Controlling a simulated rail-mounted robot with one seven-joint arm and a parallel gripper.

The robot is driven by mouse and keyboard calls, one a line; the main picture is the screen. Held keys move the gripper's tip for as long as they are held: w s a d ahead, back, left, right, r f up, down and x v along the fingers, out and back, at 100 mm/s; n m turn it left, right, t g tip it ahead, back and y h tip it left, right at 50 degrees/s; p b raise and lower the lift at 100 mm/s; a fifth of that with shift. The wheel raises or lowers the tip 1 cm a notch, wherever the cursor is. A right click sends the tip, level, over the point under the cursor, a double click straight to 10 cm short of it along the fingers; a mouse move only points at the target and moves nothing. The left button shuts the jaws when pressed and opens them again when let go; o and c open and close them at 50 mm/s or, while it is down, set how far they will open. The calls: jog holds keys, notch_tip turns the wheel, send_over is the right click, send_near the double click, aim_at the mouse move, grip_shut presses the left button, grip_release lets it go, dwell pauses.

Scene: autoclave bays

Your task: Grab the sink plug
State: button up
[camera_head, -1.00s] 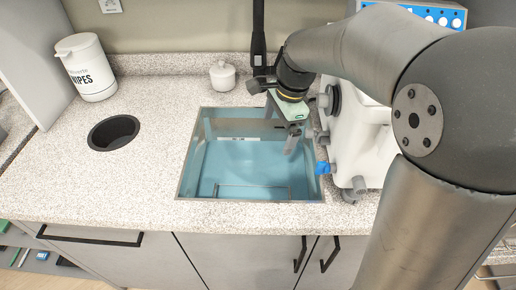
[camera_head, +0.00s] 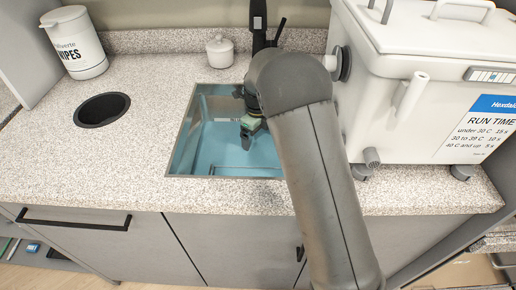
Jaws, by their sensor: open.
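The sink (camera_head: 183,150) is a square metal-rimmed basin set in the speckled counter, and its inside looks blue. My gripper (camera_head: 246,142) is over the sink, pointing down, with its fingertips at or below the level of the rim. It is open, and I see nothing held in it. I cannot make out a sink plug in this view. My arm and gripper hide the right part of the sink and much of its floor. A small white knobbed, lidded pot (camera_head: 219,53) stands on the counter behind the sink.
A white bath machine (camera_head: 405,110) with a run-time label stands close to the right of the sink. A round dark hole (camera_head: 102,110) is in the counter at left. A white wipes tub (camera_head: 75,45) stands at back left. The counter between hole and sink is clear.

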aim_at(258, 142)
notch_tip(258, 142, down, 3)
jog(key=shift+f, duration=0.1)
jog(key=c, duration=1.1)
jog(key=shift+o, duration=0.2)
